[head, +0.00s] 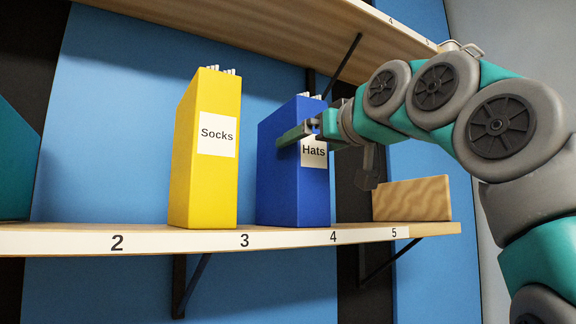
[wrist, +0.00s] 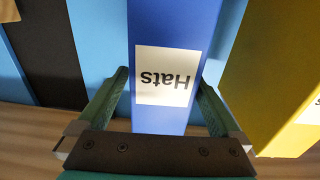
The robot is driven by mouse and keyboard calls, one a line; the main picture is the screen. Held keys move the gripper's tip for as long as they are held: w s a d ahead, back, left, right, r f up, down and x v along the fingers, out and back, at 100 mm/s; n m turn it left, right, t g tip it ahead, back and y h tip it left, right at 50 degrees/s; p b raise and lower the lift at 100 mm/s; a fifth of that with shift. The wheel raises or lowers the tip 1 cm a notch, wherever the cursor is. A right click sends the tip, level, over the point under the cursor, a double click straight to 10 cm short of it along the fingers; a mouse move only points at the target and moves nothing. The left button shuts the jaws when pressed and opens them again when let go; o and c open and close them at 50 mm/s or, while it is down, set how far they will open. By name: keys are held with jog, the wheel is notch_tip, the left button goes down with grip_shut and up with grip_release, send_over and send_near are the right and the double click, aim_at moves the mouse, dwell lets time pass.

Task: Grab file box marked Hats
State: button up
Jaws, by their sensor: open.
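The blue file box marked Hats (head: 280,178) stands upright on the shelf between the numbers 3 and 4. Its white label faces out and shows upside down in the wrist view, where the box (wrist: 171,30) fills the middle. My gripper (head: 298,138) is open in front of the box's upper part. In the wrist view its green fingers (wrist: 163,95) are on either side of the box's lower pictured part, around the label. I cannot tell whether the fingers touch the box. Part of the label is hidden by my gripper in the head view.
A yellow file box marked Socks (head: 205,170) stands to the left with a narrow gap; it also shows at the right of the wrist view (wrist: 270,80). A low wooden block (head: 412,199) is to the right on the shelf (head: 130,240). Another shelf (head: 270,38) hangs above.

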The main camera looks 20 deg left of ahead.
jog(key=p+x, duration=0.2)
jog(key=x, duration=0.3)
jog(key=shift+a, duration=0.2)
grip_shut()
dwell(0.6)
